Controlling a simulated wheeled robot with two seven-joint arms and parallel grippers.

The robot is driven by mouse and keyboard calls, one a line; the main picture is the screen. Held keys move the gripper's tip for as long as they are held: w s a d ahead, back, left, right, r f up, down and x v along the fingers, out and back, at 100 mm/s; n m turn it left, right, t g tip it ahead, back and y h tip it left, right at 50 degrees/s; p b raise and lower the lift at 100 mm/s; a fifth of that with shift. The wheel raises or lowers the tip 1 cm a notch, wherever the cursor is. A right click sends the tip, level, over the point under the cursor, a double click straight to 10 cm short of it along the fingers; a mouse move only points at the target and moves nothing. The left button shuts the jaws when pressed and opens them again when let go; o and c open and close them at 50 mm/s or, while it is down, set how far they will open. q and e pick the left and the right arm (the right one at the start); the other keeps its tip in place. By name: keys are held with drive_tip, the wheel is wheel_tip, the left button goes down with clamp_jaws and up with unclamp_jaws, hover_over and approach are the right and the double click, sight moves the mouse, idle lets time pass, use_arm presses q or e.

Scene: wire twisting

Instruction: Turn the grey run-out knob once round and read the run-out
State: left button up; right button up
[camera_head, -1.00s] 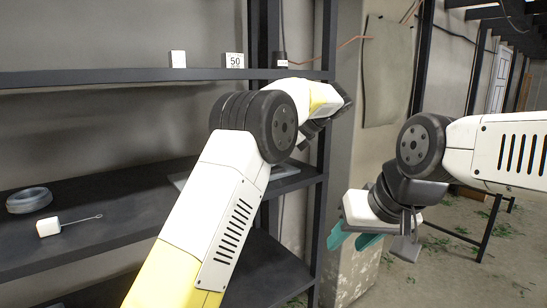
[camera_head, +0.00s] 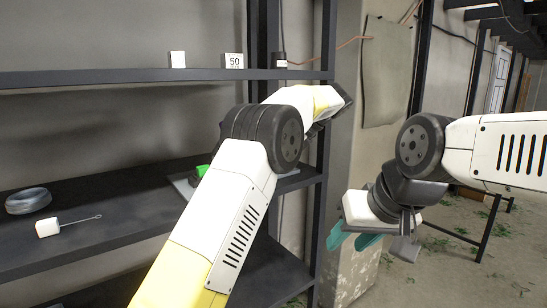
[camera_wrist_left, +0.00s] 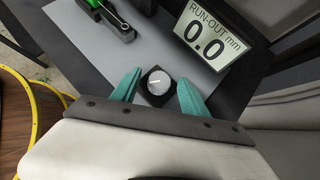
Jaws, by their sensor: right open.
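The grey run-out knob (camera_wrist_left: 158,83) is round with a white mark, set on a dark square base on a grey plate (camera_wrist_left: 98,50). My left gripper (camera_wrist_left: 158,86) is open, its teal fingers on either side of the knob with small gaps showing. In the head view my left arm hides the knob and the left fingers.
A green and black device (camera_wrist_left: 112,17) stands on the plate; its green part (camera_head: 203,171) shows in the head view. A wire coil (camera_head: 28,200) and a white block with a wire loop (camera_head: 48,228) lie on the shelf (camera_head: 105,219). A "50" card (camera_head: 234,61) stands above.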

use_arm(q)
drive_tip(key=shift+r, duration=0.1)
drive_tip(key=shift+r, duration=1.55)
drive_tip(key=shift+s+r, duration=0.15)
drive_tip(key=shift+r, duration=0.05)
drive_tip(key=s+r, duration=0.1)
drive_tip(key=s, duration=1.4)
drive_tip(key=shift+s+r, duration=0.15)
drive_tip(key=shift+s, duration=0.25)
drive_tip(key=shift+a, duration=0.1)
